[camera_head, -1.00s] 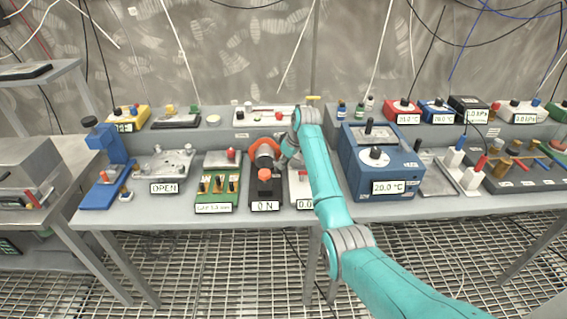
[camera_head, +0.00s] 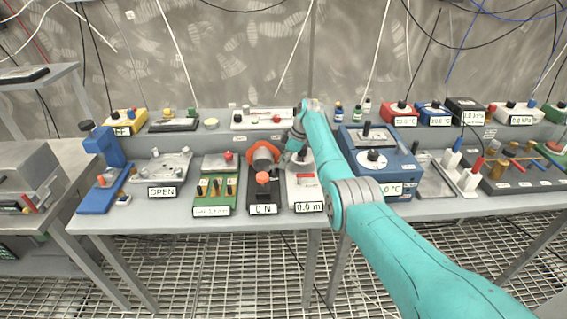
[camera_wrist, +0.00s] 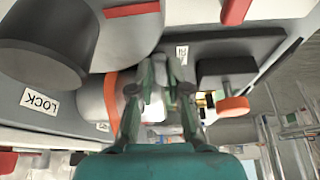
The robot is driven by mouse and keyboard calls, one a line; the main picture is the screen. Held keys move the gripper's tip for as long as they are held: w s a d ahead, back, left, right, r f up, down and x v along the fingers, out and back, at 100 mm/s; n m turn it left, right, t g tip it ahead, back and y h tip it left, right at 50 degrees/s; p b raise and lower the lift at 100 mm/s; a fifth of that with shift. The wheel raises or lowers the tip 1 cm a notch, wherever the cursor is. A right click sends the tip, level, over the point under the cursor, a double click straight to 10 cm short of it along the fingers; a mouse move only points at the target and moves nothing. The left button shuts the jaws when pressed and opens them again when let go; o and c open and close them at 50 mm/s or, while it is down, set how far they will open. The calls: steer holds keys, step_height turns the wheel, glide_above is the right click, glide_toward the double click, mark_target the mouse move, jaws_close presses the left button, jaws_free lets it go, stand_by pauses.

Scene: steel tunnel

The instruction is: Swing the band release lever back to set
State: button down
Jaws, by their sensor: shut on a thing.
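The tester with the "0 N" display (camera_head: 263,210) stands on the bench, with an orange-ringed drum (camera_head: 263,154) behind its orange knob (camera_head: 263,177). My gripper (camera_head: 287,155) is just right of the drum, low over the bench units. In the wrist view my gripper (camera_wrist: 158,75) is shut on a small grey part, apparently the lever, mostly hidden between the fingers. The orange-ringed drum (camera_wrist: 100,98) is close to its left and the orange knob (camera_wrist: 232,106) to its right. A "LOCK" label (camera_wrist: 42,103) shows at left. I cannot tell the lever's exact angle.
A white unit with a "0.0 m" display (camera_head: 309,207) stands right of the tester, and a green board (camera_head: 214,188) left. A blue bath (camera_head: 375,160) stands close to my forearm. A large dark knob (camera_wrist: 45,40) fills the wrist view's upper left.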

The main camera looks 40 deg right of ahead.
steer(key=shift+w+d+n, duration=0.1)
steer(key=shift+w+n, duration=0.05)
steer(key=shift+n, duration=0.45)
steer(key=c, duration=1.1)
jaws_free()
steer(key=shift+v, duration=5.95)
steer(key=shift+w+d, duration=0.1)
steer(key=shift+d, duration=0.05)
